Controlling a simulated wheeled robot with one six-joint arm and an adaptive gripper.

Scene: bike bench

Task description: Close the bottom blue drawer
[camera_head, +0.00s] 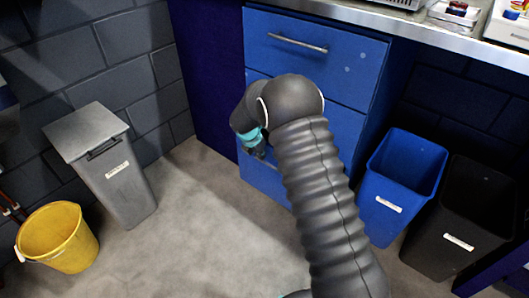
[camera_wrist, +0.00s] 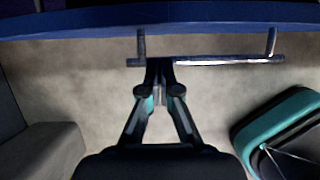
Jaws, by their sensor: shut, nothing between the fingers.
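The blue drawer unit (camera_head: 312,50) stands at the back centre, with its drawers stacked. The bottom blue drawer (camera_head: 265,180) is partly hidden behind my arm, and I cannot tell how far out it stands. In the wrist view a blue front edge (camera_wrist: 80,22) runs across the top, with a metal bar handle (camera_wrist: 225,61) below it. My gripper (camera_head: 257,150) is low in front of the unit. In the wrist view my gripper (camera_wrist: 159,70) is shut and empty, its fingertips at the left part of the handle. I cannot tell if they touch it.
A grey lidded bin (camera_head: 115,175) and a yellow bucket (camera_head: 60,240) stand at the left. A blue bin (camera_head: 400,175) and a black bin (camera_head: 460,215) stand right of the unit. The floor (camera_head: 190,220) left of my arm is clear.

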